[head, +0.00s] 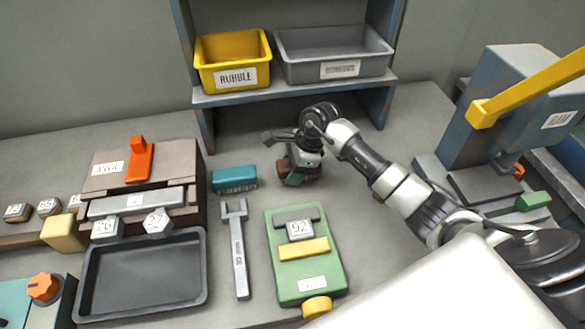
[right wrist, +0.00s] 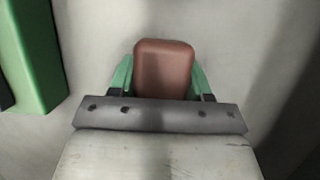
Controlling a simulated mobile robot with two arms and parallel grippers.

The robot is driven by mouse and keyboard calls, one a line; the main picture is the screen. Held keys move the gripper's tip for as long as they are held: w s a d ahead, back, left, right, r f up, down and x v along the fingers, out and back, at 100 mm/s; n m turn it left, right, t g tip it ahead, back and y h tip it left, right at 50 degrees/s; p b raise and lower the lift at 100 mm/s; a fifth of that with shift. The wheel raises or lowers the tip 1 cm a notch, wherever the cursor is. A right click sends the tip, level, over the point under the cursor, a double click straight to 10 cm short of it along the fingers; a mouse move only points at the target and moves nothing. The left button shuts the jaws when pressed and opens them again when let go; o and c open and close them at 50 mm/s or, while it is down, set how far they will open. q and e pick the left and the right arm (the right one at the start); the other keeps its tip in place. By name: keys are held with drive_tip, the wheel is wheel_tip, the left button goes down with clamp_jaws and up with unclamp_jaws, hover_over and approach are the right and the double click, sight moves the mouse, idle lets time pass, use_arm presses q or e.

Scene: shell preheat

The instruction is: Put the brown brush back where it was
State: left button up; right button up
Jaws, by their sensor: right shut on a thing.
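The brown brush (right wrist: 165,68) shows in the right wrist view as a rounded brown block between the green fingers of my right gripper (right wrist: 163,82), which is shut on it. In the head view, my right gripper (head: 300,172) points down at the bench in front of the shelf. A little of the brown brush (head: 314,172) shows beside the fingers there; the rest is hidden by the gripper. I cannot tell whether the brush touches the bench. My left gripper is not in view.
A teal block (head: 235,179) lies just left of my right gripper. A wrench (head: 239,260) and a green board (head: 283,237) lie in front. Behind, a shelf (head: 290,90) holds a yellow bin (head: 217,79) and a grey bin (head: 300,68). A dark tray (head: 144,275) sits left.

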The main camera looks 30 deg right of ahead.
drive_tip(key=o, duration=0.9)
drive_tip(key=v, duration=1.2)
drive_tip(key=shift+r, duration=0.15)
